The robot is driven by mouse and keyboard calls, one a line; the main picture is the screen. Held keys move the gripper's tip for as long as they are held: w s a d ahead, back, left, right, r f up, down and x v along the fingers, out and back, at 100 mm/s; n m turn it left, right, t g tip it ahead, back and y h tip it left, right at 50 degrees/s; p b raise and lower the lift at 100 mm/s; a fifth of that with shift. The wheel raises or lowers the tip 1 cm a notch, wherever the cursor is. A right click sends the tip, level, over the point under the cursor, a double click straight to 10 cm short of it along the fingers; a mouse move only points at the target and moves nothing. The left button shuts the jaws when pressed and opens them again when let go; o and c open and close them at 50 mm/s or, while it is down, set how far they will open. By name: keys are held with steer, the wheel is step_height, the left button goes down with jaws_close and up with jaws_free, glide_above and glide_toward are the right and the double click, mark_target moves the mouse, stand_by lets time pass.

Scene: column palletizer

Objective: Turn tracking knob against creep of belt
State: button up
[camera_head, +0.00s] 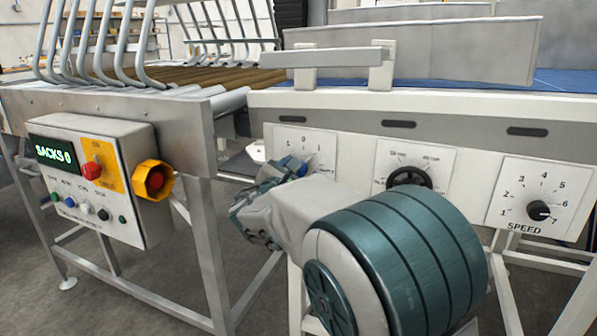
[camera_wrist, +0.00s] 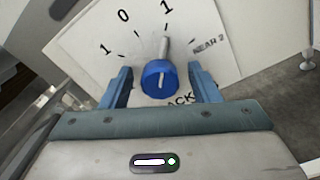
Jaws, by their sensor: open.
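In the wrist view, the blue tracking knob (camera_wrist: 158,80) stands on a white dial plate (camera_wrist: 85,42) marked 1, 0, 1. A grey bar runs from the knob toward the right-hand 1. My gripper (camera_wrist: 162,84) is open, with one blue finger on each side of the knob and visible gaps between. Part of the plate's lower lettering is hidden behind the knob and gripper. In the head view, the same dial plate (camera_head: 317,143) is partly covered by my gripper (camera_head: 290,166). The blue belt (camera_head: 570,78) shows behind the guard rail.
A black-knobbed dial (camera_head: 409,178) and a SPEED dial (camera_head: 539,211), set near 7, are to the right. At the left, a control box (camera_head: 92,170) reads SACKS 0, with a red button (camera_head: 155,182) on its side. A roller conveyor frame (camera_head: 205,150) stands close to my gripper.

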steer(key=shift+s, duration=0.1)
steer(key=p+v, duration=0.3)
steer(key=v, duration=1)
steer(key=shift+s, duration=0.3)
steer(key=shift+r, duration=0.1)
